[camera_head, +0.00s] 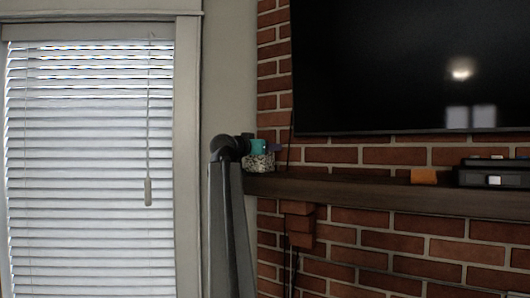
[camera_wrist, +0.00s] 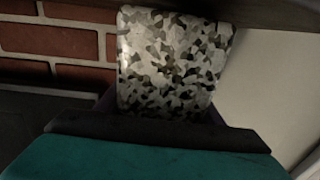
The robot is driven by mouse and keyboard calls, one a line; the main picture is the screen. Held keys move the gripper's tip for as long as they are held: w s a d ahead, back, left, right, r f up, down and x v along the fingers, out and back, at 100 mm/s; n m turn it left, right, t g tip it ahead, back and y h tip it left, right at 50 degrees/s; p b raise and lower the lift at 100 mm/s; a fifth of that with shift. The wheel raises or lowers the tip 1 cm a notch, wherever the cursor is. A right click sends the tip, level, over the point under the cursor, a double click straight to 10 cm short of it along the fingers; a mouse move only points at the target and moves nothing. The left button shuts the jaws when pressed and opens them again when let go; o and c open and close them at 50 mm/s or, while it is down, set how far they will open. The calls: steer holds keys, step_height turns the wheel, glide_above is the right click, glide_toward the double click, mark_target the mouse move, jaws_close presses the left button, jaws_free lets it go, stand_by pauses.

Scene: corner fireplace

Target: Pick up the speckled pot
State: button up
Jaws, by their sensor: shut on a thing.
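The speckled pot (camera_head: 260,163) is white with dark and grey flecks. In the head view it is at the left end of the dark wooden mantel, below the teal part of my gripper (camera_head: 268,148). In the wrist view the speckled pot (camera_wrist: 172,62) fills the upper middle, with its lower edge in the picture at my gripper (camera_wrist: 160,118). My gripper is shut on the pot. Part of the pot's edge is hidden behind the gripper. I cannot tell whether the pot's base touches the mantel.
The mantel (camera_head: 390,194) runs right along the brick wall (camera_head: 340,237). An orange block (camera_head: 424,176) and a dark box (camera_head: 492,173) sit farther right on it. A large black screen (camera_head: 400,65) hangs above. A window with blinds (camera_head: 90,170) is at the left.

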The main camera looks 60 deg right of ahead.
step_height(320, 180, up, 9)
steer(key=shift+r+b, duration=0.2)
steer(key=shift+b, duration=0.2)
step_height(320, 180, up, 8)
steer(key=p, duration=0.8)
stand_by(0.8)
